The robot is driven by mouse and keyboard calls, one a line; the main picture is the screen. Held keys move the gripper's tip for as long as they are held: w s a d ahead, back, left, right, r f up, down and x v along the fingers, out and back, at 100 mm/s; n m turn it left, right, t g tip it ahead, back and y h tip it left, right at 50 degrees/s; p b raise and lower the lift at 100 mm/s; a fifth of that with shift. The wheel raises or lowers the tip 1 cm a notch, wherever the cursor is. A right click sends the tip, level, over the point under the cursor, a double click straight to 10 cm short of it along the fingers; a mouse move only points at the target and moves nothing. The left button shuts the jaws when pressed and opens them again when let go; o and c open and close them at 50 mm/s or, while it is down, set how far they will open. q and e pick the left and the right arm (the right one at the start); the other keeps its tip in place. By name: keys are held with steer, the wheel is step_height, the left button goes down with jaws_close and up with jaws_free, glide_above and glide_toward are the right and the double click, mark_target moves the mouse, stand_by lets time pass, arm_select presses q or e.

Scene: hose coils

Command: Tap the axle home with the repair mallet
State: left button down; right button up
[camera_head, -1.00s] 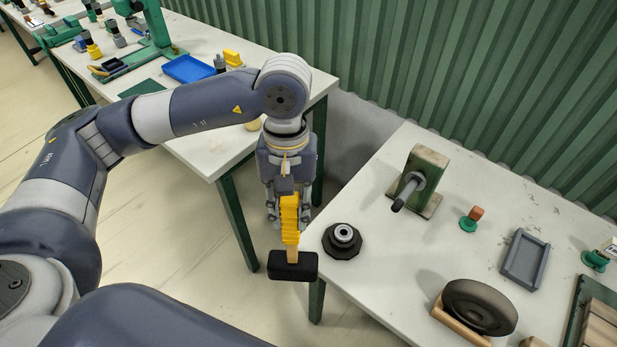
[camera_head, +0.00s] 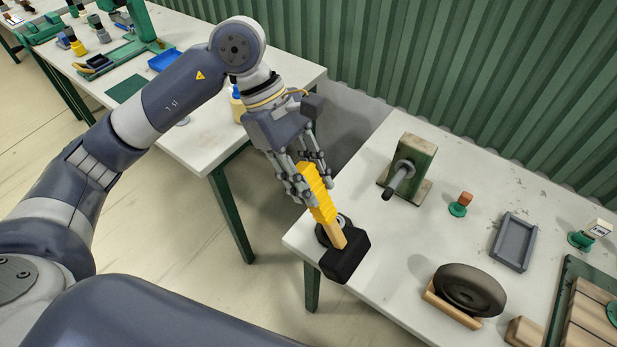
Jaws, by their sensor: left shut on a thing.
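My left gripper (camera_head: 306,190) is shut on the yellow grip of the repair mallet (camera_head: 318,194). The mallet's black head (camera_head: 345,257) hangs down at the near left edge of the right-hand table, in front of a dark round hub-like part (camera_head: 322,236) that it mostly hides. The axle (camera_head: 398,181) is a dark rod sticking out toward me from a green upright block (camera_head: 415,160) on a base plate. The mallet is apart from the axle, to its lower left. My right gripper is not in view.
The right-hand table (camera_head: 385,270) also holds a wheel on a wooden cradle (camera_head: 470,290), a grey tray (camera_head: 513,241), a green-based peg (camera_head: 459,205) and wooden blocks at the right edge. A second table (camera_head: 205,140) stands behind my left arm. A green corrugated wall (camera_head: 420,60) closes the back.

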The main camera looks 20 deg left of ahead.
arm_select(q)
steer(key=shift+b, duration=0.5)
steer(key=shift+w+d, duration=0.2)
steer(key=shift+w, duration=0.35)
steer(key=shift+w+d+b, duration=0.25)
steer(key=shift+w+b, duration=0.1)
steer(key=shift+w, duration=0.4)
steer(key=shift+w+d+b, duration=0.25)
steer(key=shift+w+b, duration=0.1)
steer(key=shift+w, duration=0.4)
steer(key=c, duration=1.8)
jaws_free()
steer(key=shift+w, duration=0.3)
steer(key=shift+r, duration=0.1)
steer(key=c, duration=0.5)
steer(key=shift+s, duration=0.1)
jaws_close()
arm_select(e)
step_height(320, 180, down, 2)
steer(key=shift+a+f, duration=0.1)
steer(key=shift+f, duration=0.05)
